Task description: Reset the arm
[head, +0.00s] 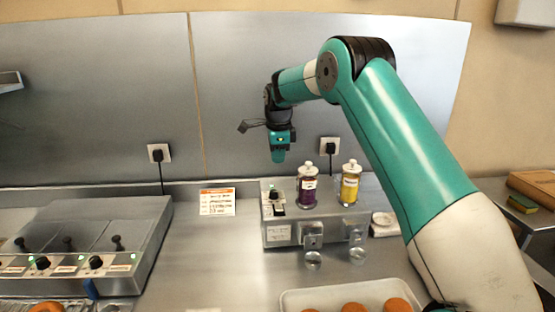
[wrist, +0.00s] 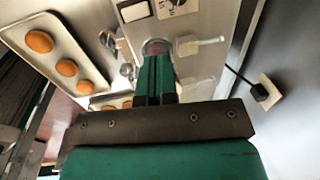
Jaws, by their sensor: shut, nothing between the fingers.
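My arm arches from the right over the steel counter. My gripper (head: 278,155) hangs pointing down above the left end of the glaze dispenser in the head view. Its green fingers are together with nothing between them. They also show closed in the wrist view (wrist: 155,80), partly covering a round purple-topped part. The dispenser (head: 290,236) bears a purple bottle (head: 307,190) and a yellow bottle (head: 350,188), both upright. The gripper is apart from the bottles in the head view.
A white tray (head: 290,302) of round brown buns lies at the front, also in the wrist view (wrist: 60,20). A panel with levers and lit knobs (head: 80,240) stands left. Wall plugs (head: 158,154) are behind. A sponge (head: 522,204) lies right.

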